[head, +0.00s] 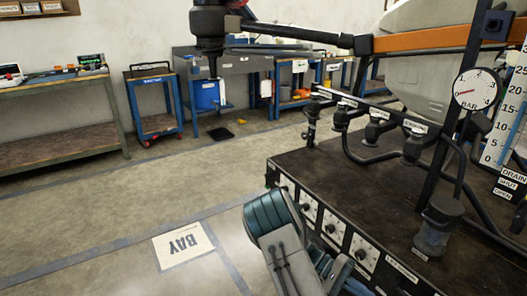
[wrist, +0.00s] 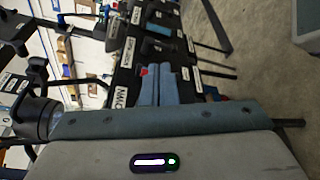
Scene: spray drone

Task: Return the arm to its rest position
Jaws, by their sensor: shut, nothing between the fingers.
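My arm shows at the bottom centre of the head view as a teal-and-grey link beside the front of the dark bench (head: 410,215). My gripper (wrist: 164,72) shows in the wrist view with its two blue-grey fingers side by side, shut and empty. Labelled panels of the bench lie beyond the fingertips in that view. In the head view I cannot make out the fingertips clearly.
The bench carries a row of nozzles (head: 378,115), hoses and a pressure gauge (head: 477,90). A drone arm with an orange section (head: 425,40) hangs above. A blue cart (head: 155,105) and workbenches stand behind. The floor around the BAY sign (head: 182,247) is clear.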

